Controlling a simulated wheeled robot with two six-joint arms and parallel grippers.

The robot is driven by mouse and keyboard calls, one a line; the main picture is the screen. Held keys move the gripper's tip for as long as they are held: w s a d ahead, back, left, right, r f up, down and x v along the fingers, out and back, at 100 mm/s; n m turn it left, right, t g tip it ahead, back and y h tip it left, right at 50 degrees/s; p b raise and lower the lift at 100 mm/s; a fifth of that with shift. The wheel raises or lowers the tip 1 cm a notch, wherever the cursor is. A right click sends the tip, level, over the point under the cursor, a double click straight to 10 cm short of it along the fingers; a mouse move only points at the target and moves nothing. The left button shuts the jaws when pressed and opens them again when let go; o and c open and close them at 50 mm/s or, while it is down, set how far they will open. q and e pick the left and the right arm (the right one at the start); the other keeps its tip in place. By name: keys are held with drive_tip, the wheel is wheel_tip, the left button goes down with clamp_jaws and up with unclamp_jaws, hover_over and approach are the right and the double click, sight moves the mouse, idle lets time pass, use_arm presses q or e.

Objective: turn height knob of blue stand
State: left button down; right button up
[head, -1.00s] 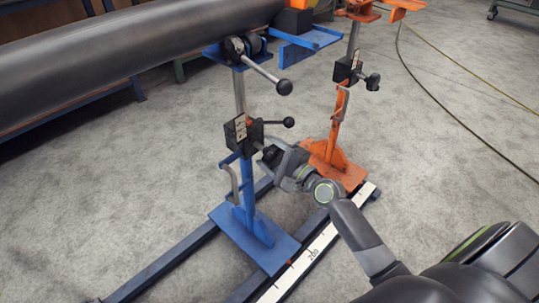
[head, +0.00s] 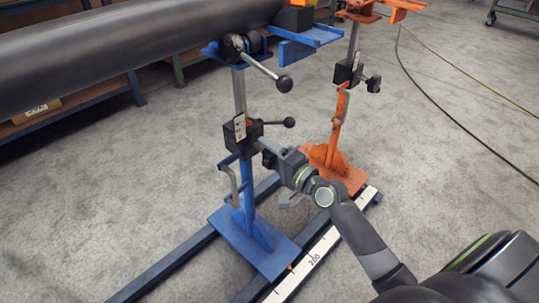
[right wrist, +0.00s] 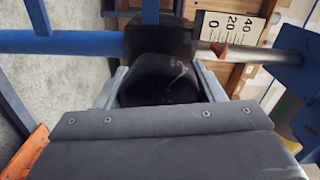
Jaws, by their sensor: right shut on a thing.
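The blue stand (head: 247,208) stands upright on its blue base plate, with a black clamp block (head: 241,134) around its silver post. The black height knob (head: 268,158) is on the right side of that block, mostly hidden by my right gripper (head: 275,158) in the head view. In the right wrist view the knob (right wrist: 155,80) is large and sits between the two grey fingers of my right gripper, which is shut on it. The scale plate (right wrist: 228,27) with 0, 20 and 40 shows beside the block, with an orange pointer near it. My left gripper is not in view.
A black ball-ended lever (head: 289,122) sticks out just above the gripper, and a longer one (head: 284,84) is higher. An orange stand (head: 335,150) is close behind on the right. A large dark pipe (head: 120,50) crosses the upper left. Rails with a ruler (head: 310,260) run along the floor.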

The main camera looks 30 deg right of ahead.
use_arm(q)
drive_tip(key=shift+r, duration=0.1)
use_arm(e)
drive_tip(key=shift+f, duration=0.1)
drive_tip(key=o, duration=1)
